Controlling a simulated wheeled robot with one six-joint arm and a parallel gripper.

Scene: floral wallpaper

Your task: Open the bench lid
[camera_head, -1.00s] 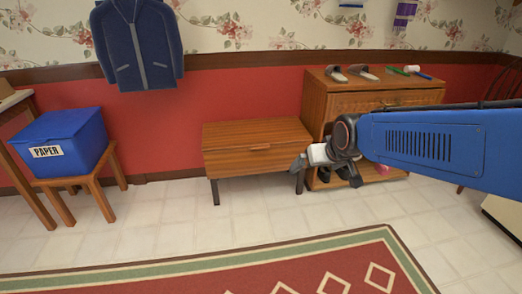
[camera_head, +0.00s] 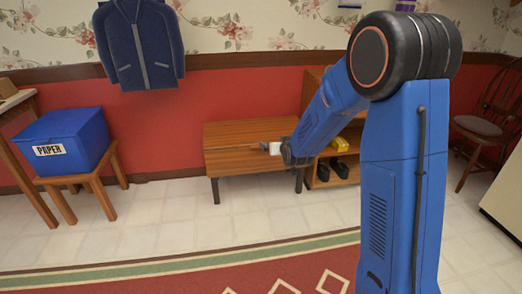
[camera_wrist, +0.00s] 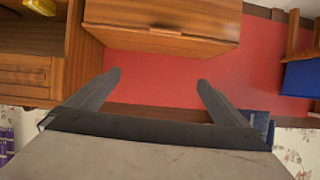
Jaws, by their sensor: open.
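The wooden bench (camera_head: 232,164) stands against the red wall on dark legs, and its lid (camera_head: 235,133) looks shut. My gripper (camera_head: 270,149) is at the front of the bench near its right half, over the spot of the small front handle, which it hides in the head view. In the wrist view, the bench (camera_wrist: 190,14) is at the top of the picture, with the handle (camera_wrist: 165,31) on it. My gripper's two fingers are spread wide and empty, apart from the handle in that picture. I cannot tell how far away the handle is.
A wooden shoe cabinet (camera_head: 349,170) stands close at the bench's right, partly behind my arm, holding dark shoes and a yellow item (camera_head: 335,145). A blue PAPER box (camera_head: 75,139) sits on a stool (camera_head: 112,172) at left. A jacket (camera_head: 138,45) hangs above. The floor in front is clear.

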